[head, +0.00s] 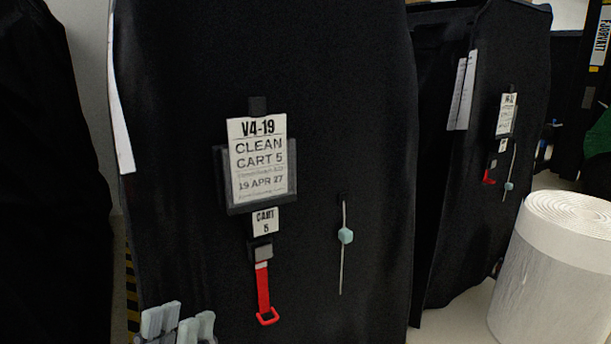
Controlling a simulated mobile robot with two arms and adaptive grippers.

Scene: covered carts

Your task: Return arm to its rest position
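My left gripper (179,324) shows at the bottom left edge, in front of the lower part of a black covered cart (350,120). Only its light grey fingertips are in view. They stand upright with a narrow gap between them, and no object shows in the gap. The rest of the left arm is out of view below. My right gripper is not in view.
The cart's cover bears a label holder with a card (260,158), a red strap (264,290) and a cord with a pale blue bead (345,236). Another covered cart (480,200) stands right. A large white roll (545,280) stands at the lower right.

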